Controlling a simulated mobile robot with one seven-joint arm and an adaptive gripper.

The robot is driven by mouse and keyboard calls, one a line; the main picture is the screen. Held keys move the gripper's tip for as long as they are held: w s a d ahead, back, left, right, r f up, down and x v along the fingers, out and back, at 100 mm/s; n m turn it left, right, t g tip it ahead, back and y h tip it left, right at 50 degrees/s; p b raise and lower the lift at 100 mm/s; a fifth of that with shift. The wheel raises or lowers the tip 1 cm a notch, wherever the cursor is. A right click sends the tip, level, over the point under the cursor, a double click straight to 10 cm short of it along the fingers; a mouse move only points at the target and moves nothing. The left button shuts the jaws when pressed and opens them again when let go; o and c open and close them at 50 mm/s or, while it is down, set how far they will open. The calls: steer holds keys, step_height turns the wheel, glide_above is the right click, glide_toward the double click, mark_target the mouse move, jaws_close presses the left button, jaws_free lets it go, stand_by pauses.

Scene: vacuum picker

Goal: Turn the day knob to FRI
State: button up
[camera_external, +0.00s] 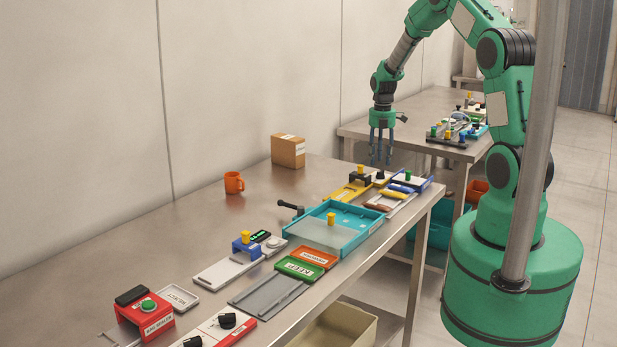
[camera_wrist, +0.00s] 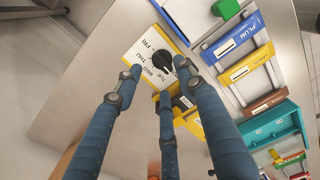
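The day knob (camera_wrist: 163,60) is a black round knob on a white label plate (camera_wrist: 138,57) with yellow edging. In the wrist view, FRI, THU, WED and TUE are printed around its left side; its exact pointer setting is too small to tell. In the external view the knob (camera_external: 380,175) is small, at the far end of the near table. My gripper (camera_external: 381,158) hangs fingers down above that area. In the wrist view its blue fingers (camera_wrist: 157,70) are spread apart and empty, with the fingertips around the knob's near side in the picture.
A yellow and black unit (camera_wrist: 183,103) stands beside the day plate. PLUM drawers (camera_wrist: 232,37) and a green knob (camera_wrist: 226,8) are to the right. A cardboard box (camera_external: 288,151) and orange mug (camera_external: 234,182) stand left, with bare table (camera_external: 190,225) around them.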

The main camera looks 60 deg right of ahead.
mark_target(380, 174)
steer(key=shift+f, duration=2.25)
jaws_close()
